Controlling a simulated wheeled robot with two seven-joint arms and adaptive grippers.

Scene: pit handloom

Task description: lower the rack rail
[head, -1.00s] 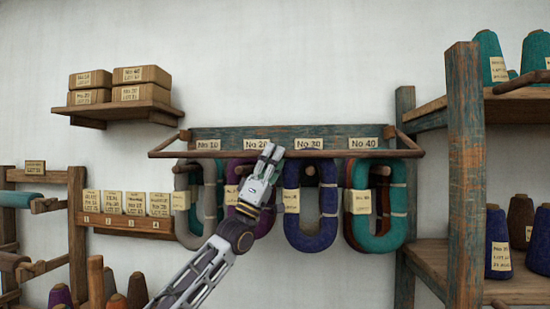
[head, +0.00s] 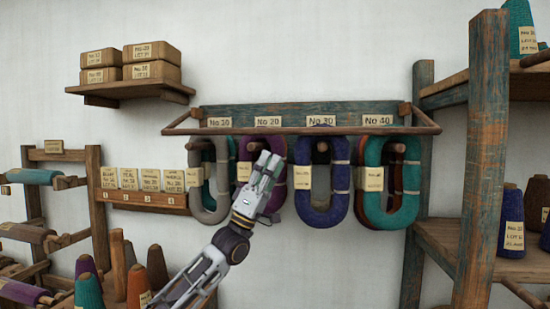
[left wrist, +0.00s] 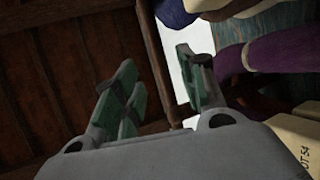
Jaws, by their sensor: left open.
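The rack rail (head: 372,131) is a long thin wooden bar. It runs across the front of the yarn rack on two side arms, just below the number labels and in front of the tops of the hanging skeins. My left gripper (head: 268,163) is open and empty, with its fingertips below the rail in the head view, in front of the purple skein (head: 274,190). I cannot tell how far it stands from the rail. My right gripper is not in view.
Grey, blue (head: 321,214) and teal (head: 390,222) skeins hang closely beside the gripper. A blue-green post (head: 485,150) of a shelf stands at right. A small box shelf (head: 130,90) is at upper left, bobbins and cones at lower left. Bare wall lies above the rack.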

